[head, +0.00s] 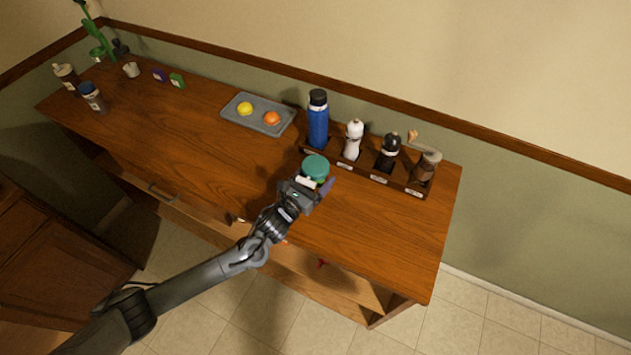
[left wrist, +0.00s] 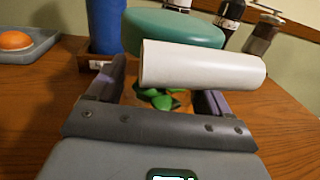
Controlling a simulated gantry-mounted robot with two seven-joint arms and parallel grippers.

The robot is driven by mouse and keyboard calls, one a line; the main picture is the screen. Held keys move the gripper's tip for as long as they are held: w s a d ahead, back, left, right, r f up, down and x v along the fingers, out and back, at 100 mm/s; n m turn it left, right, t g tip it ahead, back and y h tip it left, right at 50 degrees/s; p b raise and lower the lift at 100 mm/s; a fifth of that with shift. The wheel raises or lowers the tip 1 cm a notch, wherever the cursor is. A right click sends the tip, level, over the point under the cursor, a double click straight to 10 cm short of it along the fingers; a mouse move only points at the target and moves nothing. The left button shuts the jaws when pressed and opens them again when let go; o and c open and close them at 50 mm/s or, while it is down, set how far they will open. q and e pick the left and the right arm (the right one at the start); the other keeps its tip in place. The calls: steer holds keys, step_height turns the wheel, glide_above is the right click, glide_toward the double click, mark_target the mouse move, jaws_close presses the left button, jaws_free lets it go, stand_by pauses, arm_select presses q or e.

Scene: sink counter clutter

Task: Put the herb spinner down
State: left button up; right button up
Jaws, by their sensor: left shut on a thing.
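The herb spinner has a round teal top (head: 315,166) in the head view, at the front of the wooden rack. In the left wrist view its teal top (left wrist: 175,29) stands behind a white cylindrical part (left wrist: 203,65), with green leaves (left wrist: 160,97) showing below. My left gripper (head: 314,188) is shut on the herb spinner, with one finger on each side of it. The spinner's base is hidden, so I cannot tell whether it touches the counter. My right gripper is not in view.
A rack (head: 375,175) behind the spinner holds a blue bottle (head: 318,122), a white mill (head: 353,140), a black mill (head: 387,152) and a crank grinder (head: 426,165). A grey tray (head: 243,121) holds a lemon and an orange. The counter (head: 385,235) is clear at front right.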

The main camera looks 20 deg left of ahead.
arm_select(q)
step_height(320, 180, down, 2)
steer(key=shift+f, duration=0.1)
steer(key=shift+f, duration=0.15)
steer(key=o, duration=1.1)
steer(key=v, duration=1.2)
